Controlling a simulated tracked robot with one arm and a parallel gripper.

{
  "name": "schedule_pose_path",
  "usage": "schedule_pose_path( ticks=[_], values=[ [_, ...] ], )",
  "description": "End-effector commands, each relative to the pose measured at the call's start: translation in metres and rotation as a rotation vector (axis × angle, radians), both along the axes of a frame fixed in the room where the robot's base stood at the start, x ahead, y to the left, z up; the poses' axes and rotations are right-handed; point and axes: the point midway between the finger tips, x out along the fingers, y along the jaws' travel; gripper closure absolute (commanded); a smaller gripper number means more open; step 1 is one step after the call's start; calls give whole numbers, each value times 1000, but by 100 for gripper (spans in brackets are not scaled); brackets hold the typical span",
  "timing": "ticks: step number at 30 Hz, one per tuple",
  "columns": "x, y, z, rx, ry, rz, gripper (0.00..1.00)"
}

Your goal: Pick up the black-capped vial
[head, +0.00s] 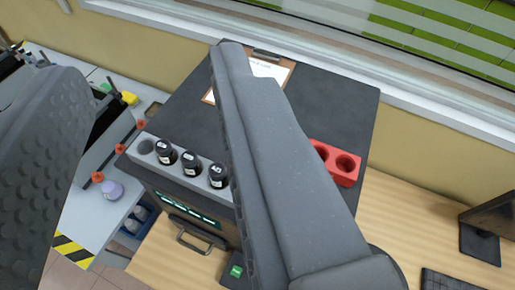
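Three black-capped vials with white marks on their caps stand upright in a row: the left one (166,153), the middle one (191,163) and the right one (218,177). They sit in a grey rack (134,151) along the front edge of a dark-topped analyser. The rack's leftmost hole is empty. My gripper (150,62) is open, with its two big grey fingers spread wide. The vials show in the gap, apart from both fingers. The right finger passes close beside the right vial in the picture and hides what lies beyond it.
A red holder (342,163) with empty holes sits on the right of the dark top (335,105). A clipboard (268,70) lies at the back. On the left bench are a lavender-capped bottle (112,189) and red knobs. The wooden desk (400,225) is mostly clear; a monitor (490,222) stands right.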

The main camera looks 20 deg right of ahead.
Motion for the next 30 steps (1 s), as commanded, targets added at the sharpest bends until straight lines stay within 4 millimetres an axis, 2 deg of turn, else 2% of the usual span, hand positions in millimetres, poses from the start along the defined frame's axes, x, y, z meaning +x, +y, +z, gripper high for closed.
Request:
schedule_pose_path(
  ticks=[11,12,13,14,17,23,30],
  values=[
    [0,0,0,0,0,0,64],
    [0,0,0,0,0,0,61],
    [0,0,0,0,1,0,52],
    [1,0,0,-2,2,0,49],
    [6,0,0,-25,22,6,49],
    [41,-8,-14,-188,177,64,49],
    [89,-9,-50,-464,446,228,49]
  ],
)
